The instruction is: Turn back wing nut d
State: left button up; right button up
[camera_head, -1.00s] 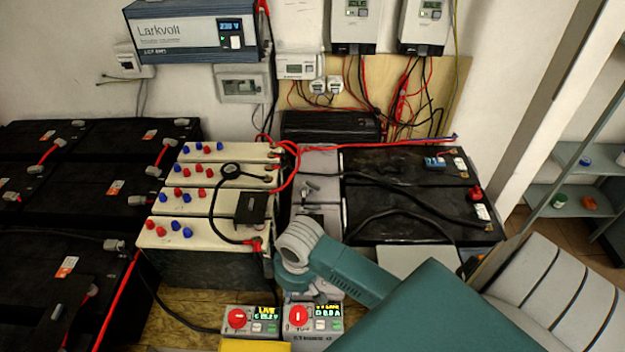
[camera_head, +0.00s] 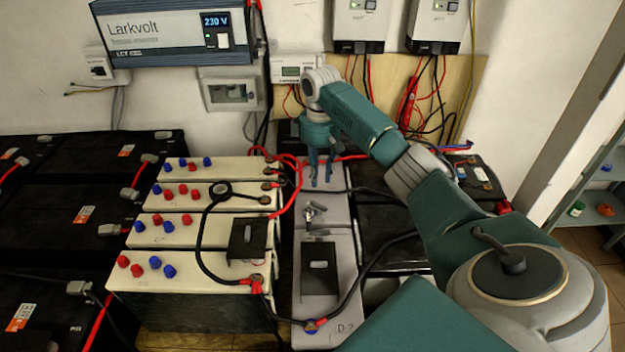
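My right gripper (camera_head: 321,172) points down over the far end of the narrow grey battery row (camera_head: 333,205). Its two fingers show apart with nothing visible between them. A small metal fitting (camera_head: 313,211) sits on the grey batteries, nearer to the camera than the gripper; it could be a wing nut, but no letter "d" is readable. The battery top right under the fingers is partly hidden. My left gripper is out of view.
Cream batteries (camera_head: 180,233) with red and blue caps stand left of the grey row. Black and red cables (camera_head: 203,240) loop over them. Black batteries (camera_head: 390,240) stand to the right, partly behind my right arm. An inverter (camera_head: 175,32) hangs on the wall behind.

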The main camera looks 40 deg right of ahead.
send_over(320, 204)
notch_tip(320, 204, down, 6)
jog(key=shift+r, duration=0.15)
notch_tip(320, 204, down, 3)
jog(key=shift+w+r, duration=0.1)
jog(key=shift+f, duration=0.75)
jog(key=shift+d, duration=0.1)
jog(key=shift+c, duration=0.5)
jog(key=c, duration=0.4)
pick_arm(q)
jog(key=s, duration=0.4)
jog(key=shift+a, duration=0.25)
pick_arm(e)
grip_shut()
